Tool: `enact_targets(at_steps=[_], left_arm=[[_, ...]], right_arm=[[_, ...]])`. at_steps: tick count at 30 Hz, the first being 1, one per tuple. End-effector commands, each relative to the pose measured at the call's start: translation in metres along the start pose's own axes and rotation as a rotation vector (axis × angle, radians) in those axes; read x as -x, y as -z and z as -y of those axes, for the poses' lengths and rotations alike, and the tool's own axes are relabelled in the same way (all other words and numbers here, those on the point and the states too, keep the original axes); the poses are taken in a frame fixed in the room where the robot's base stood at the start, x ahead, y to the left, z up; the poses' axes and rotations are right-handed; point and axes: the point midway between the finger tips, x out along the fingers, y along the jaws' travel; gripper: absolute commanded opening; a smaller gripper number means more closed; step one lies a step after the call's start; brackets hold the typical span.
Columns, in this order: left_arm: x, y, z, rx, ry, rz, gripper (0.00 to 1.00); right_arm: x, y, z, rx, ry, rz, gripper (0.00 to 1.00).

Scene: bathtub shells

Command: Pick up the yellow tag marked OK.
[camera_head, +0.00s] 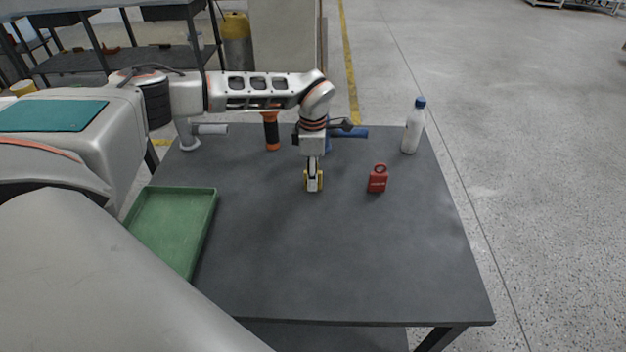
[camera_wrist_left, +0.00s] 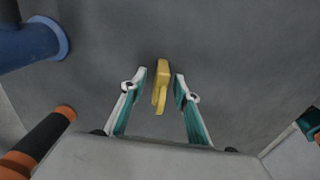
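The yellow tag (camera_head: 320,182) stands on the grey table, partly hidden behind my left gripper (camera_head: 313,186) in the head view. In the left wrist view the yellow tag (camera_wrist_left: 161,82) appears edge-on between the two fingers of my left gripper (camera_wrist_left: 160,88). The fingers are open, with a gap visible on each side of the tag. No marking on the tag can be read. My right gripper is not in view.
A white bottle with a blue cap (camera_head: 411,130) is at the back right. An orange-black flashlight (camera_head: 271,132) and a blue object (camera_head: 350,132) are behind. A green tray (camera_head: 207,222) lies left; the front table is clear.

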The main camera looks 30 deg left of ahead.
Motion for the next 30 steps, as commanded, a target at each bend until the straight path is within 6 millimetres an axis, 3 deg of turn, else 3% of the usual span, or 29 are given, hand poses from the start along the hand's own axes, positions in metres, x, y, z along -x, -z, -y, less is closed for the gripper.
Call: enact_targets(at_steps=[6,9,10,23,30], left_arm=[[-0.001,-0.001,0.000,0.000,-0.001,0.001,0.31],[-0.001,-0.001,0.000,0.000,-0.001,0.001,0.05],[-0.001,-0.001,0.000,0.000,-0.001,0.001,0.00],[0.002,-0.001,0.000,0.000,-0.001,0.002,0.00],[0.027,-0.001,-0.001,0.000,-0.004,0.003,0.00]], right_arm=[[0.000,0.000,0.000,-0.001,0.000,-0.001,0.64],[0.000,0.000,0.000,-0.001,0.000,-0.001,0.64],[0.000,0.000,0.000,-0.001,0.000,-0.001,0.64],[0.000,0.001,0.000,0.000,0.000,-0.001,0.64],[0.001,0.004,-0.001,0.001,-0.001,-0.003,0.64]])
